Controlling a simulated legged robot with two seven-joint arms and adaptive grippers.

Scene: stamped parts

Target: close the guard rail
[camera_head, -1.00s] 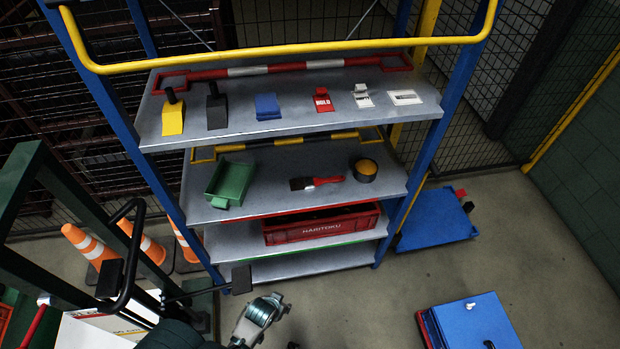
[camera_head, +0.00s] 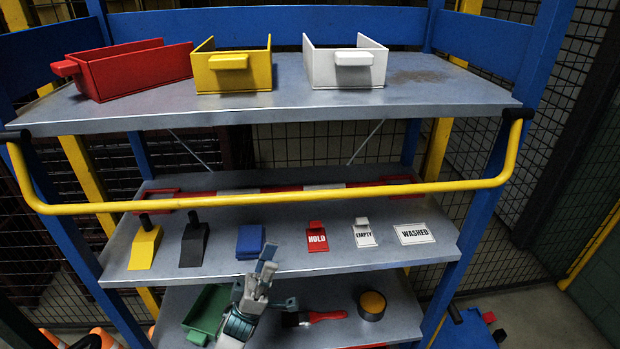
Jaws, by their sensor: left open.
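The yellow guard rail (camera_head: 280,202) is a long bar with bent ends, joined to black mounts at the two front posts by the top shelf (camera_head: 290,108). It hangs down across the shelf front, below the top shelf's edge and in front of the second shelf. My left gripper (camera_head: 261,272) is open and empty, pointing up in front of the lower shelves. It is below the rail, left of the rail's middle, and apart from it in the picture. My right gripper is out of view.
Red (camera_head: 128,70), yellow (camera_head: 233,66) and white (camera_head: 345,63) bins stand on the top shelf. Scrapers, a blue block (camera_head: 250,241) and label cards lie on the second shelf (camera_head: 280,262). Below are a green tray (camera_head: 206,312), a brush (camera_head: 315,317) and a round tin (camera_head: 371,305).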

